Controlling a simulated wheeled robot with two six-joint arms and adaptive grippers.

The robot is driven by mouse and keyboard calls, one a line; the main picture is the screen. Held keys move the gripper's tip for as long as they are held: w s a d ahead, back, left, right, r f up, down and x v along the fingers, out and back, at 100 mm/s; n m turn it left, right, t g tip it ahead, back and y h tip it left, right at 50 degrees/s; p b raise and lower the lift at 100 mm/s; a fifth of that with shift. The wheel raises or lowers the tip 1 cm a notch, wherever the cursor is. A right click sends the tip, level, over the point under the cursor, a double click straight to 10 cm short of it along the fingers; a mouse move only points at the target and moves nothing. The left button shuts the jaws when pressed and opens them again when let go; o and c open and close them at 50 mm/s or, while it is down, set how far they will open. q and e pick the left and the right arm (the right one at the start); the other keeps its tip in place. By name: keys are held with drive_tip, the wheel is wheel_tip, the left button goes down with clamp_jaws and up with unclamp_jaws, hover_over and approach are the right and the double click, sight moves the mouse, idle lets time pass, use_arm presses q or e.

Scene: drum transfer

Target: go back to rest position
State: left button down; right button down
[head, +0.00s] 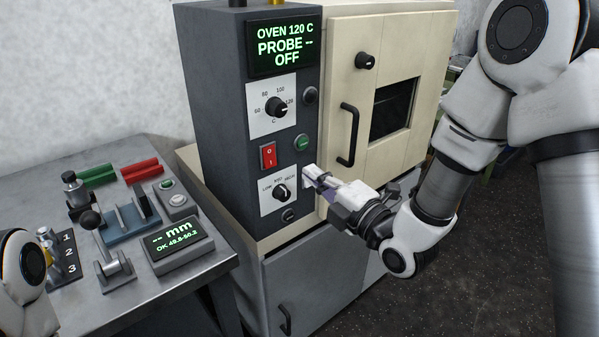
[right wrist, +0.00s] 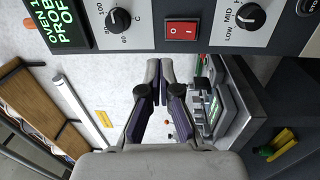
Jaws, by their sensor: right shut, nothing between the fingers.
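My right gripper (head: 314,175) is shut and empty. In the head view its fingertips are close to the oven's dark control panel (head: 232,130), just right of the LOW-MID-HIGH knob (head: 281,192). I cannot tell from that view whether they touch the panel. In the right wrist view the closed fingers (right wrist: 159,82) show nothing between them, with the red rocker switch (right wrist: 182,31) beyond the tips. A white link of my left arm shows at the lower left edge of the head view; its gripper is out of frame.
The cream oven door (head: 345,40) with its black handle (head: 349,135) is right of the panel. The oven display (head: 283,46) reads "OVEN 120 C, PROBE --, OFF". A grey bench (head: 120,310) at left carries a gauge display (head: 175,240), red and green bars and fixtures. Dark floor lies right.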

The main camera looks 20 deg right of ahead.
drive_tip(key=shift+s+d+r, duration=0.15)
drive_tip(key=shift+s+d, duration=0.05)
drive_tip(key=shift+s, duration=0.3)
drive_tip(key=shift+s+d+r, duration=0.1)
drive_tip(key=shift+s+d, duration=0.05)
drive_tip(key=shift+s, duration=0.35)
drive_tip(key=shift+s, duration=0.1)
